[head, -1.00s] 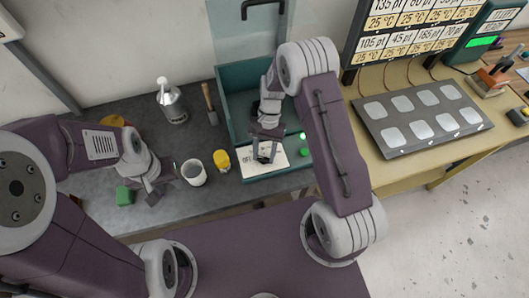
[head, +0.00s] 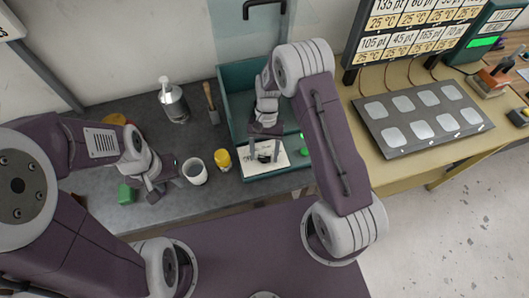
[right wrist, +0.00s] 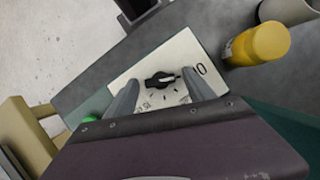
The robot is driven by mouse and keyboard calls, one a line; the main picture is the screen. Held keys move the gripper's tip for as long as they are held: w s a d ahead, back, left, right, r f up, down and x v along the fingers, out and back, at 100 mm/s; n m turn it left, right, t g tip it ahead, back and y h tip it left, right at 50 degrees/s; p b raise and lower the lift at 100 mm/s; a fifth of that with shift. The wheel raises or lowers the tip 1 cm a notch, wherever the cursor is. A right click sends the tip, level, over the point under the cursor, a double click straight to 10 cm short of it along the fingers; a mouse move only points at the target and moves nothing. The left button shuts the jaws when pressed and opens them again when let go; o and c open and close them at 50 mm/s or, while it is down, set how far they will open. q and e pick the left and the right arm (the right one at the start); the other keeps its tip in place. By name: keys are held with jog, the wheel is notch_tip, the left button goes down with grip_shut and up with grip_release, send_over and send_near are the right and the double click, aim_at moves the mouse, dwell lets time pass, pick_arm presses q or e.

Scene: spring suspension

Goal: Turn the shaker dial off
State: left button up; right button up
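The shaker's white dial plate (head: 283,158) is at the front of the teal shaker tray (head: 236,108). Its black dial knob (right wrist: 160,81) shows in the right wrist view, with a pale mark on its right end, facing the "0" side of the plate. My right gripper (head: 264,152) is open over the plate, one finger on each side of the knob, with visible gaps between them. It also shows in the right wrist view (right wrist: 160,94). My left gripper (head: 163,188) appears open and empty at the left, beside a white cup.
A white cup (head: 195,172), yellow bottle (head: 222,160), green block (head: 126,194) and metal pump bottle (head: 173,103) stand on the dark bench left of the tray. A green button (head: 304,152) is right of the plate. A grey panel (head: 422,117) lies on the yellow table.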

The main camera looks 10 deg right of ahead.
jog(key=shift+w+r, duration=0.1)
jog(key=shift+r, duration=0.05)
jog(key=b+v, duration=0.1)
jog(key=v, duration=0.7)
jog(key=shift+r+b, duration=0.35)
